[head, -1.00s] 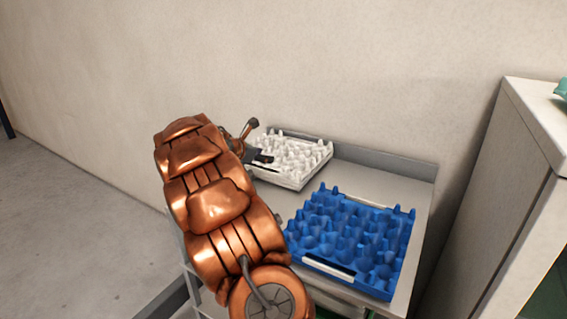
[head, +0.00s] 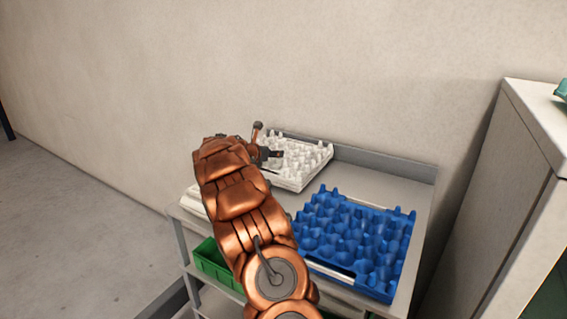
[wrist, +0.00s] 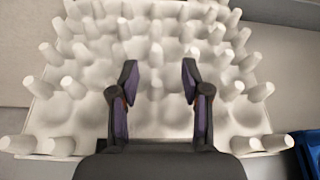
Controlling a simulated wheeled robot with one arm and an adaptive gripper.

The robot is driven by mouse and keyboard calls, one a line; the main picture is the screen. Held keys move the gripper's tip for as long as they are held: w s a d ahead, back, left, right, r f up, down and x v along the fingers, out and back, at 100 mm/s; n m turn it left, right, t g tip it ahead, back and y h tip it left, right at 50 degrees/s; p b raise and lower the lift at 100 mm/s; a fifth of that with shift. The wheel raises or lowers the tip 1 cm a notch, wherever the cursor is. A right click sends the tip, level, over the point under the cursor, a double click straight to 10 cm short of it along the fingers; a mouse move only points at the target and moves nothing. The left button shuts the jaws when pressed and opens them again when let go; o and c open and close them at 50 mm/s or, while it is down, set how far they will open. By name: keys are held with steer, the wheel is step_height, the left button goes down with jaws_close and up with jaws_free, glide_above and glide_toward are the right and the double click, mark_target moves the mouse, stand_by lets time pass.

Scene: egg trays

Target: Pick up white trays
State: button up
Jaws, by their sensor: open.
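A white egg tray (head: 300,165) lies at the back left of the grey table top, and it fills most of the wrist view (wrist: 155,75). A second white piece (head: 192,201) shows partly at the table's left edge, mostly hidden behind my arm. My gripper (wrist: 160,75) is open over the white tray, its two dark fingers apart with tray pegs between and beyond them. Whether the fingertips touch the tray cannot be told. In the head view, my arm hides most of the gripper; a dark finger (head: 272,154) shows beside the tray.
A blue egg tray (head: 345,278) lies in front on the table (head: 388,174), to the right of my arm. A green crate (head: 213,262) is on a shelf below. A wall is behind, and a pale cabinet (head: 527,130) stands at the right.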

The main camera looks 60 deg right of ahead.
steer(key=shift+w+p+x, duration=0.15)
steer(key=shift+p+x, duration=0.25)
steer(key=shift+x, duration=0.85)
steer(key=shift+w+p+x, duration=0.15)
steer(key=shift+p+x, duration=0.25)
steer(key=shift+x, duration=0.9)
steer(key=shift+f, duration=0.15)
jaws_close()
